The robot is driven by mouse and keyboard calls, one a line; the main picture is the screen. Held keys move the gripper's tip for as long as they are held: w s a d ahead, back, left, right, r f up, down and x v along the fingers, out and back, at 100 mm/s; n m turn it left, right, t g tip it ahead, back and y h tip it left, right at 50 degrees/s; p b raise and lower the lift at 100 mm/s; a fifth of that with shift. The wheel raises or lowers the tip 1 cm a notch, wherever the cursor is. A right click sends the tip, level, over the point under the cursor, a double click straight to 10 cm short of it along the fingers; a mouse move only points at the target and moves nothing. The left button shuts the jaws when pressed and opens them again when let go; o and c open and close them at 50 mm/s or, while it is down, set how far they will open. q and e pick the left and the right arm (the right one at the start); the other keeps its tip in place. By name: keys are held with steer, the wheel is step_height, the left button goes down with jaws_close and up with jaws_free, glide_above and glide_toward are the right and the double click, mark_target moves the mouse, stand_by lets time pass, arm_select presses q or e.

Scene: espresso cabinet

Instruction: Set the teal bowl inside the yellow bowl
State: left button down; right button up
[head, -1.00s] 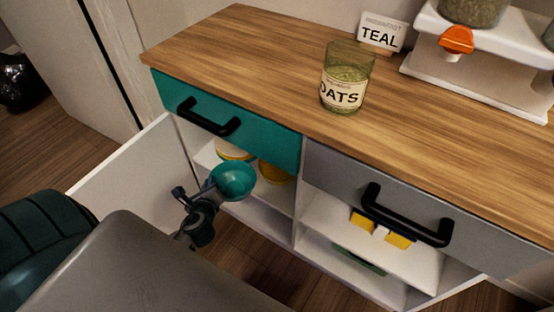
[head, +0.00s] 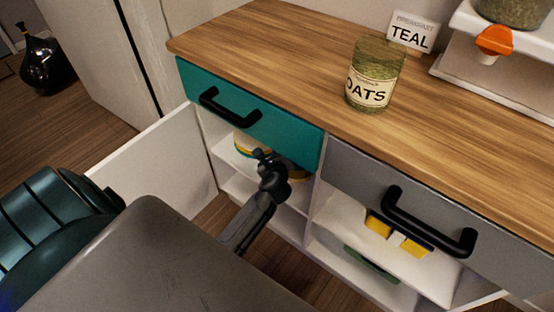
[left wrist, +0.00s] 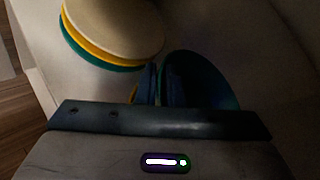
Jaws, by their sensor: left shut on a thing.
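My left gripper (head: 268,160) reaches into the open compartment under the teal drawer. In the left wrist view its fingers (left wrist: 155,88) are shut on the rim of the teal bowl (left wrist: 202,82), which looks dark there. In the head view the teal bowl is hidden behind the gripper or the drawer front. A small part of the yellow bowl (head: 298,176) shows on the shelf just right of the gripper. A sliver of yellow also shows beside the fingers in the left wrist view. I cannot tell whether the bowls touch. My right gripper is out of view.
A stack of cream, yellow and teal dishes (left wrist: 112,38) stands close left of the held bowl. The teal drawer (head: 245,112) hangs just above, and the open cabinet door (head: 165,165) stands at the left. An oats jar (head: 373,78) is on the counter.

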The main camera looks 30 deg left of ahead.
arm_select(q)
step_height(320, 180, down, 3)
steer(key=shift+f+b, duration=0.1)
steer(key=shift+b, duration=0.4)
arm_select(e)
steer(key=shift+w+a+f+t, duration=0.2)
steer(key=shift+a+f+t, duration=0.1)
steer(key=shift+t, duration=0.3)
arm_select(q)
steer(key=c, duration=1.5)
jaws_free()
steer(key=shift+c, duration=0.2)
